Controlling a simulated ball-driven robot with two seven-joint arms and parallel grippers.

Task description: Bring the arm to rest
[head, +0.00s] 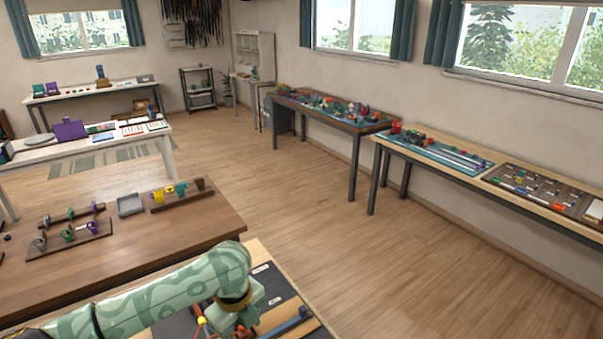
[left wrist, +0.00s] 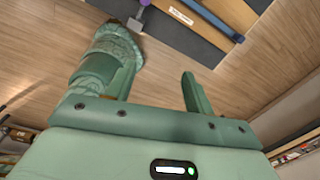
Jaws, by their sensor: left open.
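A green patterned arm (head: 150,300) of mine comes in from the lower left in the head view and bends down over a dark work board (head: 270,283). Its gripper end is low at the picture's bottom edge and its fingertips cannot be made out there. In the left wrist view my left gripper (left wrist: 158,85) has its two green fingers apart, with nothing seen between them. Beyond it are a green patterned arm part (left wrist: 112,50) and the dark board (left wrist: 180,32) with a blue bar (left wrist: 207,17). My right gripper cannot be made out in either view.
Near the arm in the head view are a blue bar (head: 291,325) and a small red and yellow piece (head: 201,322). A brown table (head: 140,258) with racks stands to the left. Benches line the right wall. The wooden floor (head: 340,240) between is clear.

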